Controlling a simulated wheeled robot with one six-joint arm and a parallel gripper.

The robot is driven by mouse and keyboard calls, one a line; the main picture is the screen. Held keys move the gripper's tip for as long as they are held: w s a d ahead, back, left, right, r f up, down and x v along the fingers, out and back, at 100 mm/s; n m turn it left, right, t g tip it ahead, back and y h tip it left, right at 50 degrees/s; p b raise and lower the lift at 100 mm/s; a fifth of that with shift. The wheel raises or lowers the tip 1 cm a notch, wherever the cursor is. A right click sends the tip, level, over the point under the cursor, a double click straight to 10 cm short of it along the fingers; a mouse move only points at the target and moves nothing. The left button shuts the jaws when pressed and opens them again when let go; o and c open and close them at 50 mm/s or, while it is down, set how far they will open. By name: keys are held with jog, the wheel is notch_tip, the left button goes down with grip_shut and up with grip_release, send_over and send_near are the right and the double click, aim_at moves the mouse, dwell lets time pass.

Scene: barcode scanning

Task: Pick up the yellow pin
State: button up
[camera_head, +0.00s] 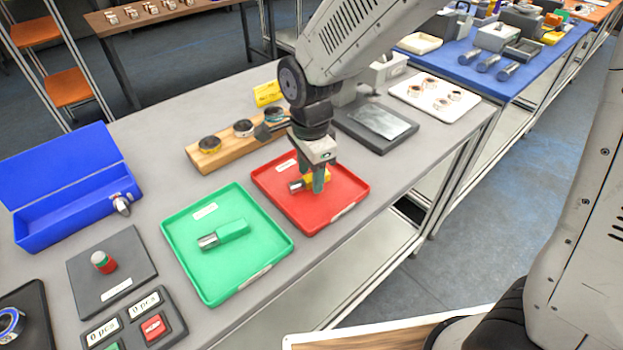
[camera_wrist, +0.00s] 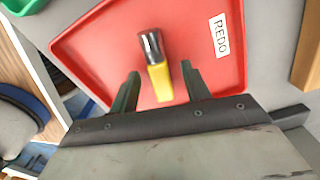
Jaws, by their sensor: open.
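The yellow pin (camera_wrist: 159,82) has a yellow body and a silver metal end. It lies in the red tray (camera_wrist: 92,48), which carries a label reading REDO. In the head view the pin (camera_head: 325,178) is partly hidden behind my gripper (camera_head: 312,184). In the wrist view the fingers of my gripper (camera_wrist: 160,82) are open and stand on either side of the yellow body. There is a gap between the pin and each finger, and nothing is held.
A green tray (camera_head: 190,285) with a green pin (camera_head: 232,231) lies left of the red tray. A wooden block (camera_head: 215,160) with round items stands behind it. A dark flat device (camera_head: 380,126) is at the right. A blue box (camera_head: 70,223) stands at the far left.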

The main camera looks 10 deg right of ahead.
grip_shut()
jog(key=shift+r, duration=0.1)
